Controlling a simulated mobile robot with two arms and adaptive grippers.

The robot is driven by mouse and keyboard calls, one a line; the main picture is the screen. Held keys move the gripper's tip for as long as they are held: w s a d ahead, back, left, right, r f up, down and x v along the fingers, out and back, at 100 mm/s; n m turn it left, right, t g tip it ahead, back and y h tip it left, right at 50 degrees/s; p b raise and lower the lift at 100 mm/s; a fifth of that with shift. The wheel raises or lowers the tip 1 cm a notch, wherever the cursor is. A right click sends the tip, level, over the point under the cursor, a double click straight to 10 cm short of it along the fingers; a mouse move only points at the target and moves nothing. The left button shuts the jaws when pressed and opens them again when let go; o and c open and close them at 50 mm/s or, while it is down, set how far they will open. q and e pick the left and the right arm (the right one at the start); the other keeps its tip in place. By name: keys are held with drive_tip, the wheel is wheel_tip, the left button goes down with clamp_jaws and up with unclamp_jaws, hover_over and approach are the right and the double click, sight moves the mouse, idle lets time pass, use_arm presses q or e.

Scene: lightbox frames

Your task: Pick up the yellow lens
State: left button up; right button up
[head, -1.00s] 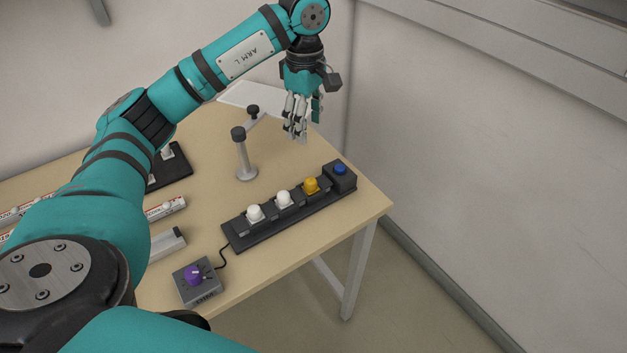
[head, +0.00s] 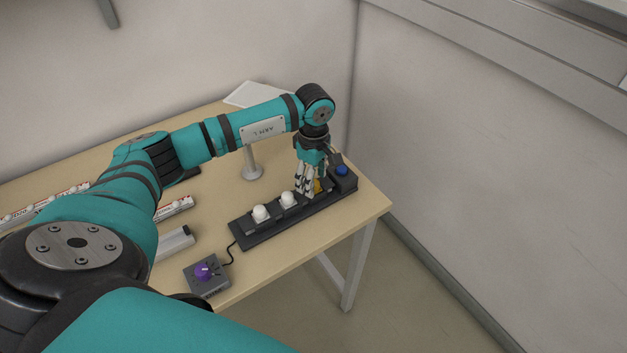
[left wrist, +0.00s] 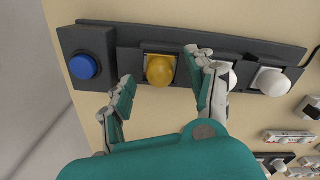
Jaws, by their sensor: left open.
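In the head view the yellow lens (head: 319,186) is mostly hidden behind the fingers. My left gripper (head: 307,192) points down over the strip at the lens. In the left wrist view the fingers of my left gripper (left wrist: 158,80) are apart, one on each side of the lens; whether they touch it I cannot tell. My right gripper is not in view.
Two white lenses (head: 261,213) (head: 288,199) sit along the strip. A blue button (head: 342,170) is at its far end. A grey box with a purple knob (head: 202,271) stands near the table's front edge. A grey post (head: 251,165) stands behind the strip.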

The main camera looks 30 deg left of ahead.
use_arm(q)
drive_tip(key=shift+f, duration=0.8)
drive_tip(key=c, duration=1)
drive_tip(key=shift+o, duration=0.2)
